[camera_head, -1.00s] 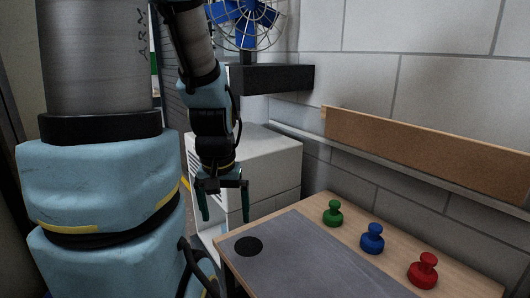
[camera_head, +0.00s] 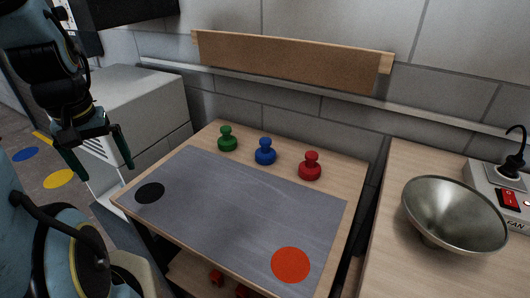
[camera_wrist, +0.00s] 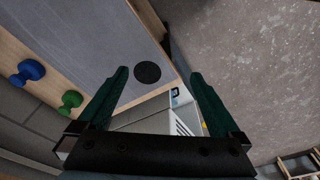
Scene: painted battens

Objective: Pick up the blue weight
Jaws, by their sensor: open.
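The blue weight (camera_head: 265,151) stands upright on the wooden table, between the green weight (camera_head: 228,138) and the red weight (camera_head: 310,166), along the table's back strip. In the wrist view the blue weight (camera_wrist: 28,72) is at the far left, with the green weight (camera_wrist: 70,101) nearer my fingers. My gripper (camera_head: 98,166) is open and empty. It hangs to the left of the table in the head view, well apart from the blue weight. In the wrist view its two dark green fingers (camera_wrist: 160,85) are spread wide.
The table carries a grey mat (camera_head: 225,200) with a black disc (camera_head: 150,193) and a red disc (camera_head: 291,264). A white cabinet (camera_head: 135,110) stands behind left. A metal bowl (camera_head: 452,215) and a switch box (camera_head: 505,195) are on the right counter. A brown batten (camera_head: 285,62) is on the wall.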

